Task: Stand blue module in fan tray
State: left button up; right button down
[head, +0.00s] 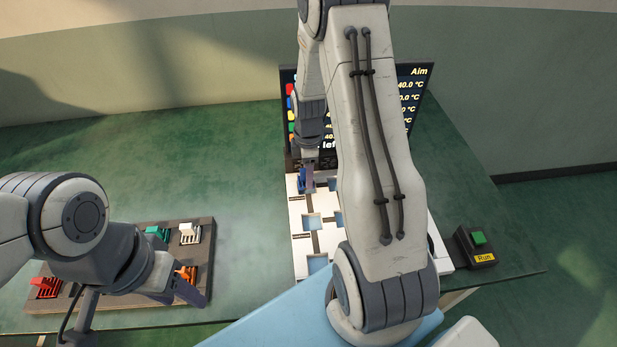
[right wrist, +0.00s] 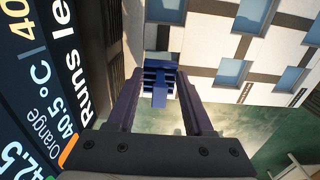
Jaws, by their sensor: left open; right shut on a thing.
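The blue module (right wrist: 159,82) is between the fingers of my right gripper (right wrist: 160,105), which is shut on it. In the head view the blue module (head: 302,183) shows at the far left corner of a white panel (head: 297,222) with square blue-grey openings. My right gripper (head: 308,178) points down there. I cannot tell whether the module is seated or above the surface. No label marks the fan tray. My left gripper (head: 180,292) is open, low over a dark tray (head: 150,308), near an orange module (head: 186,273); its fingertips are partly hidden.
The dark tray also holds red (head: 45,284), teal (head: 157,233) and white (head: 190,233) modules. A screen (head: 412,92) with temperatures stands close behind the white panel. A box with a green Run button (head: 478,239) is at right. The green table between tray and panel is clear.

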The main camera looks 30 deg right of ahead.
jog(key=shift+f, duration=1.1)
jog(key=shift+f, duration=0.15)
jog(key=shift+c, duration=1.5)
grip_release()
